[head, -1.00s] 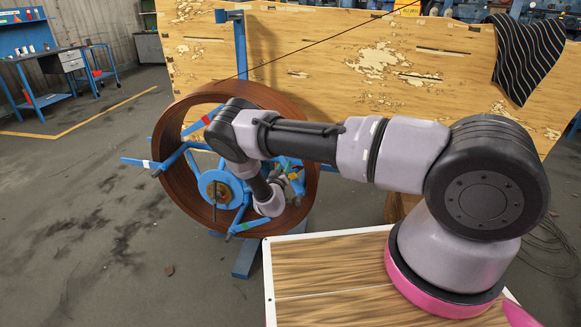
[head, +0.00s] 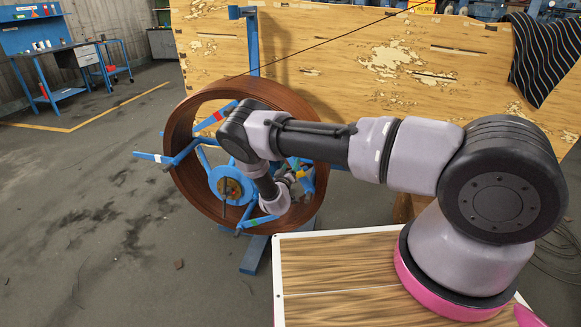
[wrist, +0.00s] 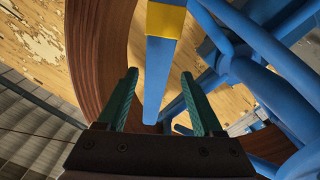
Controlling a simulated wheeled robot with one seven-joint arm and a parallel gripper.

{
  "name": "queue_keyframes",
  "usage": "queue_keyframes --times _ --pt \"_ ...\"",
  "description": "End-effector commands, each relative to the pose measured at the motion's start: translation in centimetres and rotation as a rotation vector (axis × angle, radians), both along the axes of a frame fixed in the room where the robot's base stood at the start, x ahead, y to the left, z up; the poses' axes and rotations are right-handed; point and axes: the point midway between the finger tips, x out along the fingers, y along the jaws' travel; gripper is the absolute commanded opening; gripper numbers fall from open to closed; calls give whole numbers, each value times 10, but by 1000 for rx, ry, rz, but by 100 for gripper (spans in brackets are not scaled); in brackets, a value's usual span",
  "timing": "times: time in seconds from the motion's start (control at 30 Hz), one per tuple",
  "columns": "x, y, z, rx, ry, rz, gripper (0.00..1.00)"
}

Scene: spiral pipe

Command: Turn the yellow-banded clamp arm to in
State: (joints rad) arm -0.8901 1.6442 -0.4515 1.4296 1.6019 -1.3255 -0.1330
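The yellow-banded clamp arm (wrist: 160,60) is a blue bar with a yellow band near the top of the wrist view. It hangs down between the two green fingers of my gripper (wrist: 160,74). The fingers are open, with a visible gap on each side of the bar; I cannot tell how deep between them it lies. In the head view my gripper (head: 288,178) is at the right side of the reel, and my wrist partly hides the yellow-banded arm there. The brown coiled pipe (head: 185,185) surrounds the blue spokes and hub (head: 229,185); its wall also shows in the wrist view (wrist: 98,50).
Blue frame bars (wrist: 270,50) crowd the right of the wrist view. A peeling wooden panel (head: 320,50) stands behind the reel. The floor at left is open.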

Motion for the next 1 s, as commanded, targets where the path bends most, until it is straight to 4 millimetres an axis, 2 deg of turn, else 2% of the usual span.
queue_keyframes --times 0.17,0.27,0.7,0.83,1.0 --pt "-1 0 1 0 -1 -1 68" --pt "-9 3 0 1 -1 -1 68" --pt "-86 29 0 -2 0 3 68" --pt "-98 33 0 0 0 1 68" --pt "-103 33 0 1 -1 -1 68"
